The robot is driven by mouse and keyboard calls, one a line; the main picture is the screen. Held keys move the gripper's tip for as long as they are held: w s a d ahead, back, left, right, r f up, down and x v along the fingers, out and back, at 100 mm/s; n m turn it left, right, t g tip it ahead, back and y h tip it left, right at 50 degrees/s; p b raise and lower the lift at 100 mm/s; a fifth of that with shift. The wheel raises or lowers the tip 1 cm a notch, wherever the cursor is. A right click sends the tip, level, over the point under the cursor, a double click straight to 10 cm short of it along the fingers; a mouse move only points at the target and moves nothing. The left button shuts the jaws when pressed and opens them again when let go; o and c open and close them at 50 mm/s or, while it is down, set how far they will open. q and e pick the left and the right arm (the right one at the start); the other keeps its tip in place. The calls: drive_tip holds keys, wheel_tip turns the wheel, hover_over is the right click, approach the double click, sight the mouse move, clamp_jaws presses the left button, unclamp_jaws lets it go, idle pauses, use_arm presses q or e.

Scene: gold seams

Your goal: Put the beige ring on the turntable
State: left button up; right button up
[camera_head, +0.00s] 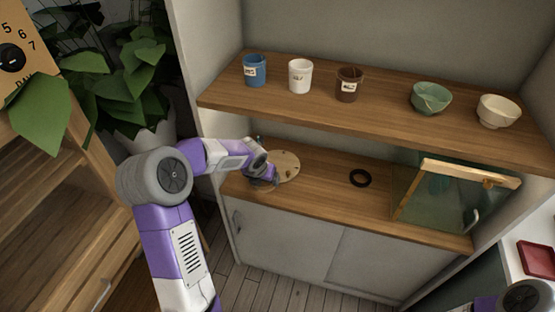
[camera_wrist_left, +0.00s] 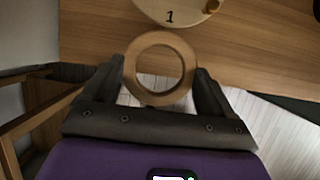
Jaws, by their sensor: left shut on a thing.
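The beige ring (camera_wrist_left: 160,99) is between the fingers of my left gripper (camera_wrist_left: 163,72), which is shut on it from both sides. In the wrist view the ring shows over the shelf's front edge and the floor, just short of the round turntable (camera_wrist_left: 190,9), which bears a "1". In the head view the pale turntable (camera_head: 288,165) lies at the left of the lower wooden shelf. My left gripper (camera_head: 263,175) is at its left front edge there, and I cannot make out the ring. My right gripper is out of view.
A black ring (camera_head: 360,178) lies on the lower shelf (camera_head: 325,183), right of the turntable. A wood-framed glass panel (camera_head: 440,195) stands further right. The upper shelf (camera_head: 300,102) above carries cups and bowls. Bare shelf lies between turntable and black ring.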

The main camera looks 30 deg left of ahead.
use_arm(q)
drive_tip(key=w+a, duration=0.1)
drive_tip(key=w, duration=0.4)
drive_tip(key=w+a, duration=0.1)
drive_tip(key=w, duration=0.4)
drive_tip(key=w+a, duration=0.1)
drive_tip(key=w, duration=0.3)
drive_tip(key=shift+w+a+b, duration=0.25)
drive_tip(key=shift+w+b, duration=0.1)
drive_tip(key=shift+w, duration=0.05)
wheel_tip(320, 180, down, 4)
drive_tip(key=shift+r+b, duration=0.1)
drive_tip(key=shift+b, duration=0.85)
drive_tip(key=shift+r, duration=0.1)
drive_tip(key=shift+f, duration=0.6)
drive_tip(key=o, duration=0.9)
